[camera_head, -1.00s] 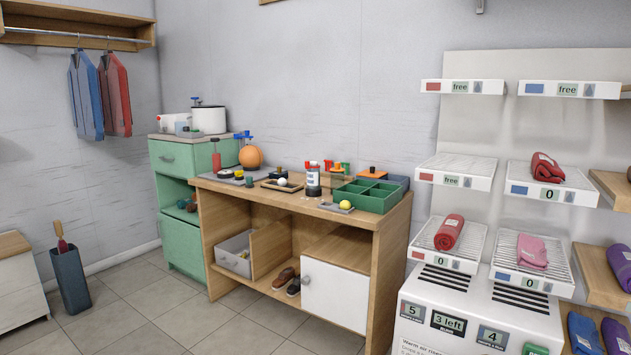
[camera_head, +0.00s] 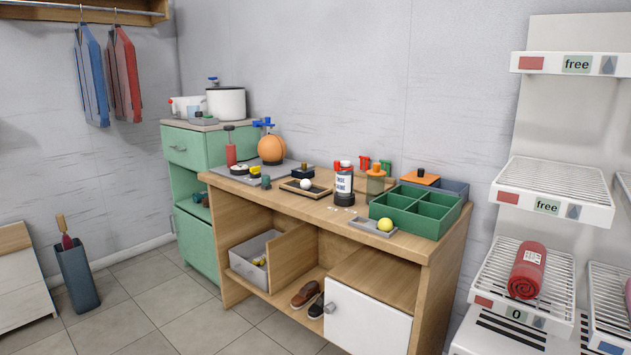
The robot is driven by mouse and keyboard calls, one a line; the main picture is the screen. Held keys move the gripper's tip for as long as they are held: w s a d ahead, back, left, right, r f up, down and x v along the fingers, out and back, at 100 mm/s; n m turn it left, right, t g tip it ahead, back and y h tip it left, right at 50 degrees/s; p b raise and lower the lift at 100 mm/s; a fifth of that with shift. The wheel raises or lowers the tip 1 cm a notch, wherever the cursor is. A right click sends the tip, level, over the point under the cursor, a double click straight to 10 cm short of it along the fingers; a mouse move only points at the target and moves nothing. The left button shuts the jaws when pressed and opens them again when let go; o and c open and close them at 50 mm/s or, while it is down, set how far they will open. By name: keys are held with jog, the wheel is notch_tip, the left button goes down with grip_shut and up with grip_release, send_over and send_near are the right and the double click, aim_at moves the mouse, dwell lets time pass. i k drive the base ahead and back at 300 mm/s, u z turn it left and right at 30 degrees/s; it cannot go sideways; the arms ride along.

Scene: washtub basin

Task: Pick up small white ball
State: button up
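A small white ball (camera_head: 305,184) rests on a small shallow tray with a dark inside (camera_head: 318,192), on top of the wooden workbench (camera_head: 290,206). The tray lies left of a white bottle with a black base (camera_head: 343,184). A yellow-green ball (camera_head: 385,225) sits in a grey holder near the bench's right front. My gripper is not in view.
A green divided box (camera_head: 449,215) stands at the bench's right end. An orange ball (camera_head: 271,149) and a red bottle (camera_head: 230,146) stand at the left. White racks (camera_head: 556,190) stand at the right. Tiled floor (camera_head: 180,318) is clear in front.

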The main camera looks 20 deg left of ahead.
aim_at(306, 184)
jog(key=u, duration=0.3)
jog(key=i, duration=0.65)
jog(key=u, duration=0.55)
